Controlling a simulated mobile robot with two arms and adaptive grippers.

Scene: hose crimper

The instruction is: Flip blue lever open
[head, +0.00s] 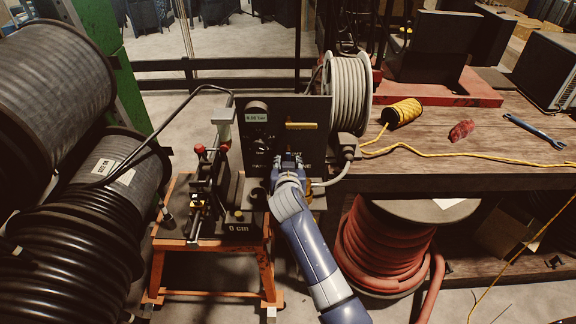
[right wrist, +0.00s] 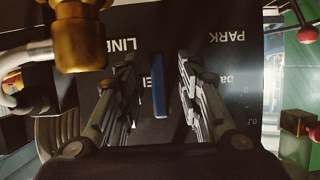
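The blue lever (right wrist: 160,97) shows in the right wrist view as a narrow blue bar against the dark panel of the crimper. In the head view my right gripper (head: 288,160) is in front of the lower part of the crimper's dark panel (head: 300,110) and hides the lever. In the right wrist view the two fingers of my right gripper (right wrist: 160,105) are apart, one on each side of the lever, with a visible gap to it. My left gripper is not in view.
The crimper stands on an orange stand (head: 158,270). A grey hose reel (head: 348,90) is at its right. A brass fitting (right wrist: 78,38) is close to the left finger in the right wrist view. Large hose spools (head: 75,190) fill the left. A wooden bench (head: 430,160) is at right.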

